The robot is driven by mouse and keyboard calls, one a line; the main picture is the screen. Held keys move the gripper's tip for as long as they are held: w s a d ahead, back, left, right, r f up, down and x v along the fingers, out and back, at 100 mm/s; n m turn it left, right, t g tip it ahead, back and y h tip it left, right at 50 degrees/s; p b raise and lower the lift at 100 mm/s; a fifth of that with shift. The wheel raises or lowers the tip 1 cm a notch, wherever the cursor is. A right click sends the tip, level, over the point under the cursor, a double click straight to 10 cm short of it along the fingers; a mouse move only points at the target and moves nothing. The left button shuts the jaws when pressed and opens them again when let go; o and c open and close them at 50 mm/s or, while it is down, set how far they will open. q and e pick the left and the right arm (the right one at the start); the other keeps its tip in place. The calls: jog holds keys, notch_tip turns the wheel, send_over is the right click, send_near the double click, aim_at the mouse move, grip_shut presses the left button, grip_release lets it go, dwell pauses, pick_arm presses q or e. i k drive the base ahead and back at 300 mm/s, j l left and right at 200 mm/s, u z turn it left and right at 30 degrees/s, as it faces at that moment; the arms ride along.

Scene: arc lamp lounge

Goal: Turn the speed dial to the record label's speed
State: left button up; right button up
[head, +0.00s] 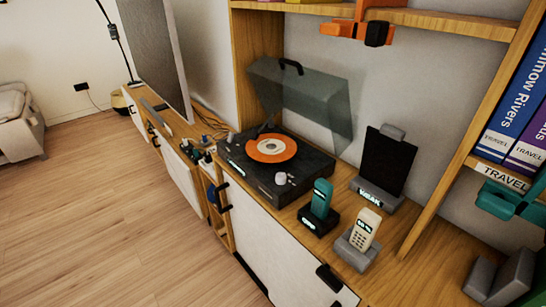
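A black record player (262,175) stands on the wooden cabinet in the middle of the view, with its smoky clear lid (305,98) raised. An orange disc (271,152) with a pale centre lies on it; any speed print is too small to read. A silver-grey knob (281,178) stands near the deck's front right corner, and another pale knob (231,137) is at its left edge. I cannot tell which is the speed dial or where either points. Neither of my grippers is in view.
To the right stand a teal handset (321,198) and a cream handset (364,229) in cradles, and a black panel (384,160) on a grey stand. Open floor (100,205) lies left.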

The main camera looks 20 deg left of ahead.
aim_at(281, 177)
jog(key=u, duration=1.15)
jog(key=i+j+z, duration=0.25)
jog(key=j, duration=0.2)
jog(key=i+j+z, duration=0.2)
jog(key=j, duration=0.25)
jog(key=j+z, duration=0.25)
jog(key=j, duration=0.2)
jog(key=i+j+z, duration=0.2)
jog(key=j, duration=0.35)
jog(key=j+z, duration=0.25)
jog(key=j, duration=0.25)
